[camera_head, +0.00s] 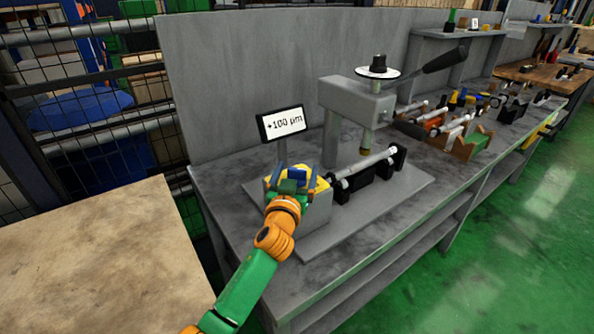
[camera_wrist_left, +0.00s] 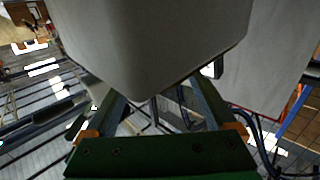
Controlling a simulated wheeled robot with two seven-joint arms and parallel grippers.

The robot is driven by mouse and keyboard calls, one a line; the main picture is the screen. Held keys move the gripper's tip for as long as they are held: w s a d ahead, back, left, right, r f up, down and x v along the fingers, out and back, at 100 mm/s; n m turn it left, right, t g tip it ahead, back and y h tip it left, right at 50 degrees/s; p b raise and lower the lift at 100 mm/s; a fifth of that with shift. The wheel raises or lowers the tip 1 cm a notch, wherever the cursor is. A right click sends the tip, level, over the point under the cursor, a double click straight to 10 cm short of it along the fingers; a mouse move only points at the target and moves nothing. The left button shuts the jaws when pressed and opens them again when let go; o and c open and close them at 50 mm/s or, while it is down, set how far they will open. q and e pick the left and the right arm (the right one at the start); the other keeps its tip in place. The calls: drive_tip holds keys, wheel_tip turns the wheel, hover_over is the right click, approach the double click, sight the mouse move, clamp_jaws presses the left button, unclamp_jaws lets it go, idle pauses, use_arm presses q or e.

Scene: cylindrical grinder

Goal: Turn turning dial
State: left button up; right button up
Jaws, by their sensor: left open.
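The turning dial (camera_head: 378,68) appears as a black knob on a white marked disc, on top of the grey machine head (camera_head: 358,99) in the head view. My left gripper (camera_head: 297,174) is open over the yellow-topped grey block, to the lower left of the dial and well apart from it. The gripper hides part of the block's top, and I cannot tell whether it touches it. In the left wrist view, the green fingers (camera_wrist_left: 158,118) stand apart, and a large pale grey body (camera_wrist_left: 150,45) fills the upper middle. My right gripper is not in view.
A display (camera_head: 282,123) reading "+100 µm" stands behind the block. A black lever (camera_head: 445,60) sticks out right of the dial. A rod (camera_head: 362,168) lies in a black holder. Several fixtures (camera_head: 470,140) stand on the workbench to the right. A wire fence is at left.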

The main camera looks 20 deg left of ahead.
use_arm(q)
drive_tip(key=shift+w+a+f, duration=0.1)
drive_tip(key=shift+w+f, duration=0.1)
drive_tip(key=shift+w, duration=0.4)
drive_tip(key=shift+s+r, duration=0.1)
drive_tip(key=shift+s, duration=0.1)
drive_tip(key=shift+c, duration=1.3)
drive_tip(key=c, duration=1.1)
drive_tip(key=m+h+p, duration=0.2)
drive_tip(key=h+p, duration=0.2)
drive_tip(key=shift+a+r+m, duration=0.1)
drive_tip(key=shift+r+m, duration=0.2)
drive_tip(key=shift+m, duration=0.1)
drive_tip(key=shift+f+m+h+p, duration=0.1)
drive_tip(key=shift+m+h+p, duration=0.5)
drive_tip(key=shift+h, duration=0.5)
drive_tip(key=shift+f+m+g+h, duration=0.15)
drive_tip(key=shift+m+g+h, duration=0.35)
drive_tip(key=shift+m+h, duration=0.5)
drive_tip(key=shift+h, duration=0.5)
drive_tip(key=o, duration=1.4)
drive_tip(key=shift+f, duration=0.1)
drive_tip(key=shift+c, duration=0.2)
